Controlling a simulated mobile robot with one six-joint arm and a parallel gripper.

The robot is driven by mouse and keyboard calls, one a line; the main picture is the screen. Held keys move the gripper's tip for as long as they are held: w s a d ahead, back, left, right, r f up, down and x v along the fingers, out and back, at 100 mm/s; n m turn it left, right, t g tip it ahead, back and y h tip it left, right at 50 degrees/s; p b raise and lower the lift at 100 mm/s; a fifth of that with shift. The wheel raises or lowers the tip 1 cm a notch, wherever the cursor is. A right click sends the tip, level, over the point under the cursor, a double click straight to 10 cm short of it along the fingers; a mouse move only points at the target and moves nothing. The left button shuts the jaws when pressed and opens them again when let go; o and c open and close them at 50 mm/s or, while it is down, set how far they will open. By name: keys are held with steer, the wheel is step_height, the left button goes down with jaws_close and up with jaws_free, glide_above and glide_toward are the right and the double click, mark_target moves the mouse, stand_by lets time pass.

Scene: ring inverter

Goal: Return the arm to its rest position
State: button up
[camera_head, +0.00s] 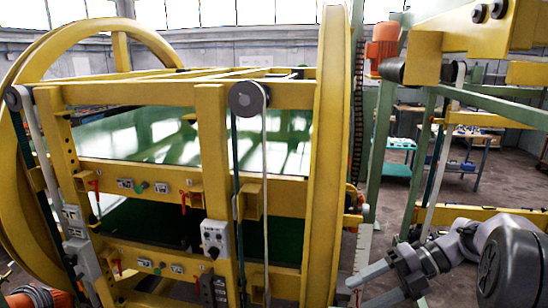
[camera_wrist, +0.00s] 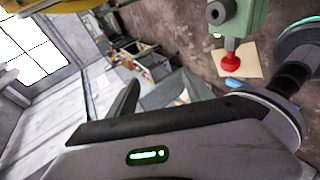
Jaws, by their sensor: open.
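My gripper (camera_head: 358,292) is at the lower right of the head view, with its two grey fingers pointing left. The fingers are apart and nothing shows between them. It is in front of and to the right of the yellow ring frame of the inverter (camera_head: 328,150), and looks clear of it, though the depth gap is hard to judge. My arm enters from the right edge, partly cut off. In the wrist view my gripper's grey body with a green light fills the bottom, and one dark finger stands up left of centre.
The yellow ring inverter with green belts (camera_head: 140,140) fills the left and middle. A green and yellow frame (camera_head: 470,95) stands at the right. Grey floor (camera_head: 460,190) is open between the frames.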

steer(key=s+a+f+n+t+h+b, duration=0.3)
steer(key=s+a+f+n+h+b, duration=0.2)
steer(key=n, duration=1.1)
steer(key=s+a+f+n+t+h+b, duration=0.3)
steer(key=s+a+f+n+h+b, duration=0.1)
steer(key=s+f+n+b, duration=0.8)
steer(key=s+n+h+b, duration=0.1)
steer(key=s+n+b, duration=0.2)
steer(key=s+n, duration=0.1)
steer(key=shift+s+a+f+n+t, duration=0.3)
steer(key=shift+s+a+n, duration=0.05)
steer(key=shift+n, duration=0.25)
